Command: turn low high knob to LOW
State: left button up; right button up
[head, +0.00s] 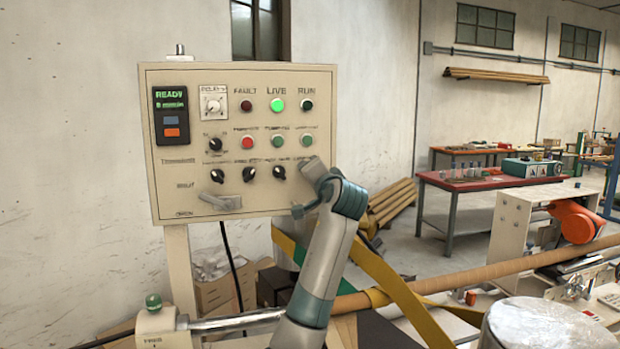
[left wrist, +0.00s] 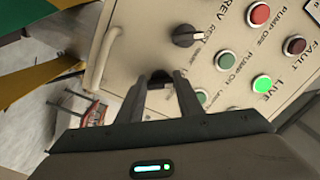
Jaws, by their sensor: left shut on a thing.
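The low high knob (left wrist: 160,76) is a dark round knob on the beige control panel (left wrist: 125,55). In the left wrist view it sits between the fingertips of my left gripper (left wrist: 165,88), which is shut on it. The fingers hide most of the knob, so its pointer direction and its label cannot be read. In the head view my left gripper (head: 316,177) is at the right end of the lowest knob row, covering that spot on the panel (head: 175,205). My right gripper is in neither view.
Another black knob (left wrist: 187,36) is close to the fingers, with a green button (left wrist: 228,60) nearby. A grey lever handle (head: 221,203) is low on the panel. A yellow strap (head: 400,295) and a long brown tube (head: 455,278) are right of my arm.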

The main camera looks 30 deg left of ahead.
pick_arm(q)
jog(key=o, duration=1.1)
jog(key=shift+b+v, duration=2.95)
jog(key=shift+v, duration=5.8)
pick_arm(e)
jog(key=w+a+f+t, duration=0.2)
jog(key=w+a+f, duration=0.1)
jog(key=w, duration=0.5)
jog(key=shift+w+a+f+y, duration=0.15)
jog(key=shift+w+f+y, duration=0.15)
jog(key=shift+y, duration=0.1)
pick_arm(q)
jog(key=shift+a+f, duration=0.1)
